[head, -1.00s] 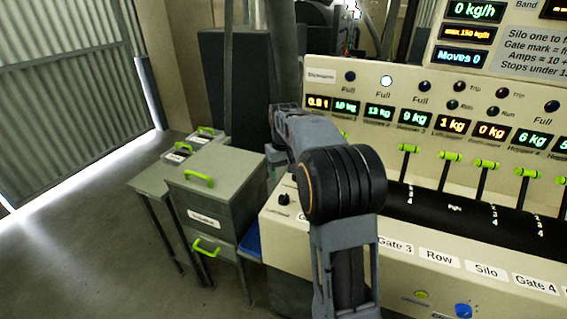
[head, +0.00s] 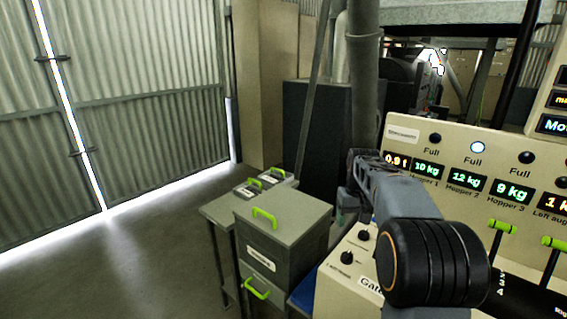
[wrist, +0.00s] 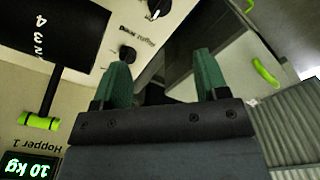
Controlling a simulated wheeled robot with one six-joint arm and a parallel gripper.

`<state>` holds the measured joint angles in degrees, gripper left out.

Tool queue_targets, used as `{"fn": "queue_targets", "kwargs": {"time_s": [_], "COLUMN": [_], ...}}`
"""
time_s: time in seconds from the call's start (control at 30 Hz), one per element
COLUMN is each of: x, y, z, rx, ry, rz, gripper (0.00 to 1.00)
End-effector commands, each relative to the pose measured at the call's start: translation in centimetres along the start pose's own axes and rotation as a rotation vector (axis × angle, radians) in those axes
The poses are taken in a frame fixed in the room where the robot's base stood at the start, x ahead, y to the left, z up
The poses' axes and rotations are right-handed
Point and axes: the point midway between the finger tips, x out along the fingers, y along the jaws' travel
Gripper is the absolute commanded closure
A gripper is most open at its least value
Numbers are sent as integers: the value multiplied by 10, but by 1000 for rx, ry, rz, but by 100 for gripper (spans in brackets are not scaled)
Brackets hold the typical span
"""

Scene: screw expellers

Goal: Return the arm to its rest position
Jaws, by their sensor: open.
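My gripper (wrist: 163,80) shows in the wrist view as two green fingers standing apart with nothing between them. It hangs above the left end of the control panel, near two black knobs. In the head view my arm reaches forward over the panel's left end, bent at a thick black joint. The gripper is mostly hidden behind the arm there. The control panel (head: 398,168) carries lit hopper readouts and levers with lime handles (head: 502,227); one lever handle also shows in the wrist view (wrist: 40,121).
A grey cabinet (head: 285,222) with lime handles stands left of the panel, close to the arm. Smaller grey boxes (head: 247,190) sit on a table behind it. A grey post (head: 363,80) rises behind the arm. Open floor (head: 150,250) lies at left, before corrugated doors (head: 150,80).

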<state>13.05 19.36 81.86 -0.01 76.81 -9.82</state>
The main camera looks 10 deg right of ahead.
Motion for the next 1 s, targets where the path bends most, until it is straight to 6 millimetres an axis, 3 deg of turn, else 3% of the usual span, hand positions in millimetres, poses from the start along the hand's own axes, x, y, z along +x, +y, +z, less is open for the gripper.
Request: {"fn": "queue_targets", "kwargs": {"time_s": [0.03,0.13,0.4,0.6,0.77,1.0], "x": [17,35,42,48,44,34], "y": [-1,-8,-58,-82,-91,-97], "z": [5,27,138,205,231,234], "rx": [15,46,48,2,-36,-54], "ry": [-15,-14,100,181,227,271], "rz": [-3,-4,-2,-10,-16,-20], "gripper": [33,33,33,33,33,33]}}
